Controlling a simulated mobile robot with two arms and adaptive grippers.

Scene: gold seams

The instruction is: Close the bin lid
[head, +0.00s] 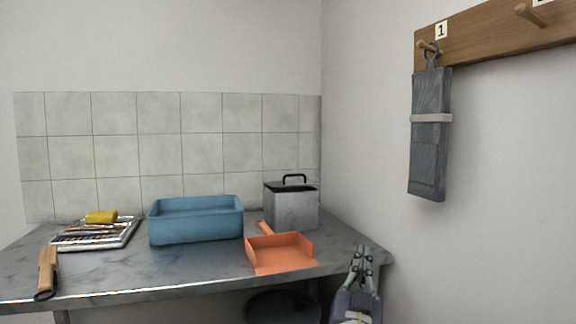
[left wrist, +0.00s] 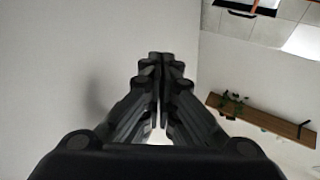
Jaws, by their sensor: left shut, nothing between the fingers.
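A grey box-shaped bin (head: 291,207) stands at the back right of the metal table, near the corner of the walls. Its top is dark and a black arched handle (head: 294,178) rises above it. I cannot tell from here whether the dark top is a seated lid or an open mouth. My left gripper (head: 361,252) is in front of the table's right end, to the right of and nearer than the bin, apart from it. Its fingers are shut and empty, as the left wrist view (left wrist: 160,75) also shows. My right gripper is in neither view.
A blue tub (head: 195,228) and an orange dustpan (head: 280,252) sit on the table (head: 150,275), left and front of the bin. A wooden-handled tool (head: 47,270) lies at the left. A dark round object (head: 283,307) is below the table. A grey item (head: 429,150) hangs from the peg rail (head: 480,32).

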